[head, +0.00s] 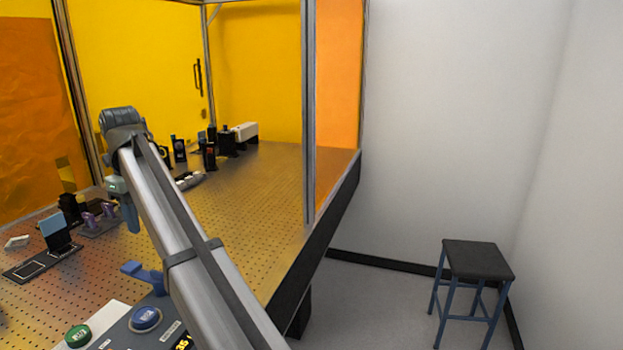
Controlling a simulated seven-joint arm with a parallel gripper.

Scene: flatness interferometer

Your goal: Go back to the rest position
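My arm reaches from the bottom middle up and to the left over the optical table (262,222). My gripper (131,222) hangs down at its far end, small and partly behind my own arm. I cannot tell whether its fingers are apart or together, and no held object is clear. To its left, small purple-topped parts (97,221) stand on a dark base on the table. A blue-grey plate on a dark stand (57,232) is farther left.
Black optical mounts (209,154) and a white box (246,131) stand at the back. A control panel with a green button (78,335) and a blue button (146,318) is at the front. A frame post (308,120) rises right of my arm. A stool (477,262) stands on the floor.

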